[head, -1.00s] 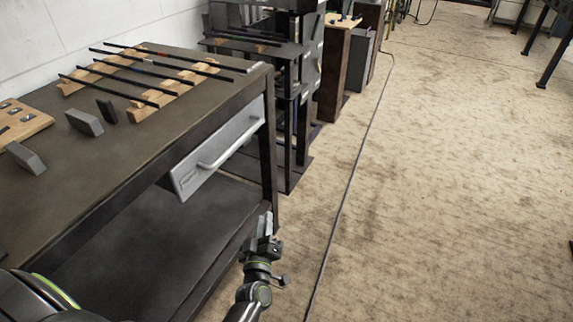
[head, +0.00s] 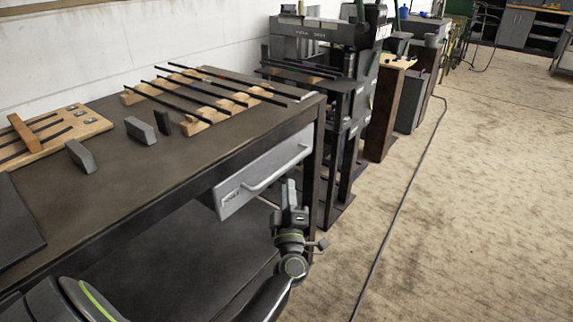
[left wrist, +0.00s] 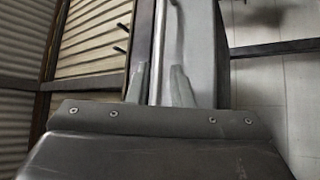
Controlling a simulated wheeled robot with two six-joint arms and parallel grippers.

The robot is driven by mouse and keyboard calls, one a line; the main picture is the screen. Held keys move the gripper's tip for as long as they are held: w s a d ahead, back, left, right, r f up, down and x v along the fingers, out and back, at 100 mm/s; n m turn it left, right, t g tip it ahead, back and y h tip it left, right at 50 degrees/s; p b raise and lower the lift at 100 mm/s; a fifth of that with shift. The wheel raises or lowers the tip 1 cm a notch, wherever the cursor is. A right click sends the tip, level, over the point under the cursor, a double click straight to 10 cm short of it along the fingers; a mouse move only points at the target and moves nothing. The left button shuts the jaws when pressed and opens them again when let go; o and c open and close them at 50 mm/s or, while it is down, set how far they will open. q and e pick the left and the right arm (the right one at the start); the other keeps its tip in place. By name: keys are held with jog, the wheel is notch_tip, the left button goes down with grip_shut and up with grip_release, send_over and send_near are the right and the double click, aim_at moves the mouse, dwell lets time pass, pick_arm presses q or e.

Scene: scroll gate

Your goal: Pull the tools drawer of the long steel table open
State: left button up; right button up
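The long steel table (head: 75,218) stands at the left with a dark worn top. The tools drawer (head: 240,195) sits under its front edge near the far end, with a light grey front and a bar handle (head: 280,170). My left gripper (head: 291,184) is at the drawer front, by the handle. In the left wrist view my left gripper (left wrist: 159,84) has its fingers apart, with the handle bar (left wrist: 160,45) running between them and the grey drawer front (left wrist: 203,45) behind. Contact with the bar cannot be told. My right gripper is out of view.
Black rods on wooden racks (head: 205,108), grey blocks (head: 140,131) and a wooden board (head: 75,135) lie on the table top. A dark machine stand (head: 345,120) is just beyond the table. A cable (head: 405,195) crosses the otherwise clear floor at right.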

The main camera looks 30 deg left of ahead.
aim_at(287, 164)
pick_arm(q)
jog(key=x, duration=0.8)
jog(key=shift+c, duration=0.3)
jog(key=shift+f, duration=0.1)
grip_shut()
